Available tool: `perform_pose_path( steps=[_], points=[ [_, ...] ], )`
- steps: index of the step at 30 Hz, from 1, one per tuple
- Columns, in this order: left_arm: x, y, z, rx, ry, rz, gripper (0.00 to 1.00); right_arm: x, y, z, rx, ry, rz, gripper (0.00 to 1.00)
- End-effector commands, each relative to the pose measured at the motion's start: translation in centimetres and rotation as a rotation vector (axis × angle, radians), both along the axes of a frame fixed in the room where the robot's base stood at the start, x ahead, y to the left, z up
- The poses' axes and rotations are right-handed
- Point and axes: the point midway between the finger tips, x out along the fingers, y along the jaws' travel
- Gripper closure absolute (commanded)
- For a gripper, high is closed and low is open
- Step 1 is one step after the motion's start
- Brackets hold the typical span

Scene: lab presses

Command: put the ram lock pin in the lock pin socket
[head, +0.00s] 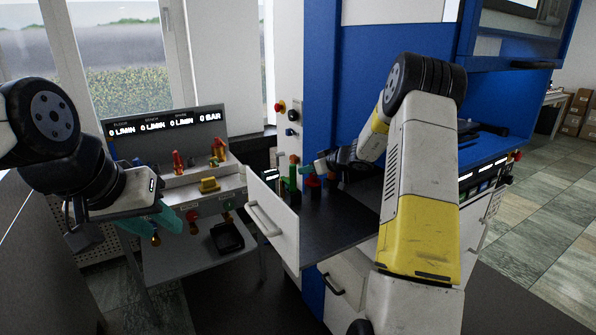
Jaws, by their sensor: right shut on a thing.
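My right gripper (322,168) reaches over the open drawer (335,225), with its tips among small coloured parts. It is shut on a small piece, likely the ram lock pin, which is mostly hidden at the tips. A red part with a blue base (313,184) stands just below the tips; I cannot tell whether they touch. My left gripper (150,221) has teal fingers spread apart. It is empty, in front of the grey bench panel at the left. I cannot pick out the lock pin socket with certainty.
The bench (190,195) holds red and yellow fittings below a gauge display (168,123). A black tray (227,236) lies on its lower shelf. The blue press frame (400,50) rises behind my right arm.

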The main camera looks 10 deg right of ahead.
Motion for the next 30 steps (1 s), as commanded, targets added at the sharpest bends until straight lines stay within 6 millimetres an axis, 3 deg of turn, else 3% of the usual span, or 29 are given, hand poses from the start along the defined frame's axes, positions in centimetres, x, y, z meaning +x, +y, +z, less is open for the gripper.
perform_pose_path(
  steps=[12,13,16,27,30],
  points=[
    [0.0,0.0,0.0,0.0,0.0,0.0,0.64,0.0,0.0,-0.7,0.0,-0.001,-0.001,1.0],
    [0.0,0.0,0.0,0.0,0.0,0.0,0.64,0.0,0.0,-0.7,-0.001,-0.002,0.0,0.73],
    [0.0,0.0,0.0,0.0,0.0,0.0,0.64,0.0,0.0,-0.7,0.0,-0.001,-0.001,0.55],
    [0.0,0.0,0.0,0.0,0.0,0.0,0.64,0.0,0.0,-0.2,0.0,-0.002,0.0,0.55],
    [0.0,0.0,0.0,0.0,0.0,0.0,0.64,-0.8,-0.7,0.3,-0.002,-0.002,-0.003,0.55]
  ],
)
